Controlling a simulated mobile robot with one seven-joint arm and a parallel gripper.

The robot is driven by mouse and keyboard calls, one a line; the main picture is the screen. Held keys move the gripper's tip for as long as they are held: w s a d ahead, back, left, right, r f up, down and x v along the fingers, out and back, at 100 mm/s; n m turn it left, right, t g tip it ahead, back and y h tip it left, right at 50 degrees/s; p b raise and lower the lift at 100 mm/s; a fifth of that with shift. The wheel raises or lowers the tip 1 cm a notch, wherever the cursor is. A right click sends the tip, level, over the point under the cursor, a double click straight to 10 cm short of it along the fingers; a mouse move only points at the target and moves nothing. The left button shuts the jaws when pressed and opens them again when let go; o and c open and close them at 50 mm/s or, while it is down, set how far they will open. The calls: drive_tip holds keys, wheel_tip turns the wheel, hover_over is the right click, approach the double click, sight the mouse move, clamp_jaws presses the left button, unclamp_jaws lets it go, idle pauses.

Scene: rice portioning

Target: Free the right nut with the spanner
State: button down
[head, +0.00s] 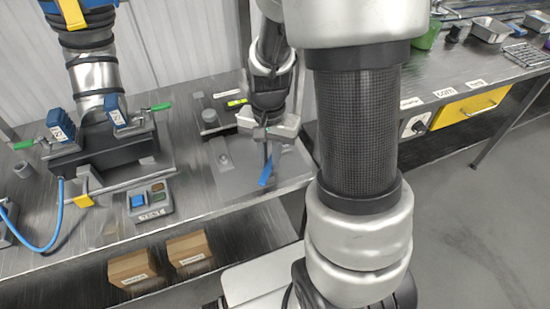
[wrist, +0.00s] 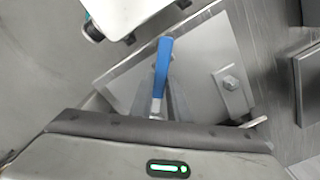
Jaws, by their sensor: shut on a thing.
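A spanner with a blue handle (head: 266,172) is in my gripper (head: 268,142). In the head view its handle points down toward the plate's front edge. In the wrist view the blue handle (wrist: 162,65) sticks out between my gripper's fingers (wrist: 158,105), which are shut on the spanner's metal part. The spanner's working end is hidden by my gripper. A hex nut (wrist: 230,83) sits on a flat metal strip on the grey plate (wrist: 205,45), to the right of the handle and apart from it. In the head view the nut (head: 224,158) is left of my gripper.
Left stands a clamped pipe fixture (head: 105,145) with green-tipped levers and a blue hose. Two cardboard boxes (head: 188,250) are on the lower shelf.

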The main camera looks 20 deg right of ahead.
sight(268, 163)
drive_tip(key=shift+a, duration=0.1)
drive_tip(key=shift+r+p, duration=0.95)
drive_tip(key=shift+r, duration=0.2)
idle(1.1)
drive_tip(key=shift+r+p, duration=1.65)
drive_tip(key=shift+r, duration=0.3)
drive_tip(key=shift+w, duration=0.1)
drive_tip(key=f+n+b, duration=0.2)
drive_tip(key=w+a+f+n+b, duration=0.1)
drive_tip(key=f+n+b, duration=0.2)
drive_tip(key=w+f+n+b, duration=0.1)
drive_tip(key=f+n+b, duration=0.1)
drive_tip(key=n+b, duration=0.1)
drive_tip(key=shift+w+a+f, duration=0.1)
drive_tip(key=shift+a+f, duration=0.1)
drive_tip(key=shift+a, duration=0.05)
